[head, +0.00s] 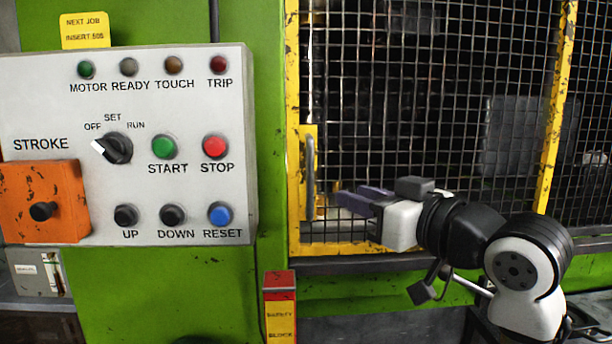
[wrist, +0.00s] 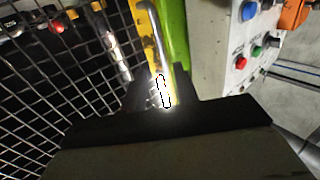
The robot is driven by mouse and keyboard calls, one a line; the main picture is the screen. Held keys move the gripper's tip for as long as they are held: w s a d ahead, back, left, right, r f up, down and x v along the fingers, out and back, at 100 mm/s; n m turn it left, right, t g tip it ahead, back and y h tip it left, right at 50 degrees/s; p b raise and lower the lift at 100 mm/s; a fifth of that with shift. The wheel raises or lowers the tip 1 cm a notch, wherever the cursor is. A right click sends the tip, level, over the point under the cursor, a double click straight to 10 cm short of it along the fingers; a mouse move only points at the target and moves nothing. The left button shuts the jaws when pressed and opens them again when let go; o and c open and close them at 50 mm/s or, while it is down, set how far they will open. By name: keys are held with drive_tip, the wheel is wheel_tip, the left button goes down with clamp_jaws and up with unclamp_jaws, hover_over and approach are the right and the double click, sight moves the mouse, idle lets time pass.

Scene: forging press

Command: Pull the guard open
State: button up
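The guard (head: 293,90) is a yellow-framed wire mesh door on the green press, and it looks closed. Its handle (head: 310,170) is an upright grey bar on a yellow plate at the frame's left side. My gripper (head: 345,203) points left towards the handle, just to its right and near its lower end. In the wrist view my gripper (wrist: 160,88) shows two dark fingers apart with a bright gap between them. The handle (wrist: 157,42) runs down towards this gap. I cannot tell whether its lower end lies between the fingers. Nothing looks gripped.
A white control panel (head: 40,105) with lamps, a selector and buttons stands left of the guard. An orange box (head: 60,185) projects from it. A red and yellow safety block (head: 280,305) is below the handle. Dark machinery lies behind the mesh.

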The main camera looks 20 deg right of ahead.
sight(313, 182)
drive_tip(key=p+x, duration=0.3)
drive_tip(key=x, duration=0.9)
drive_tip(key=shift+f, duration=0.1)
clamp_jaws()
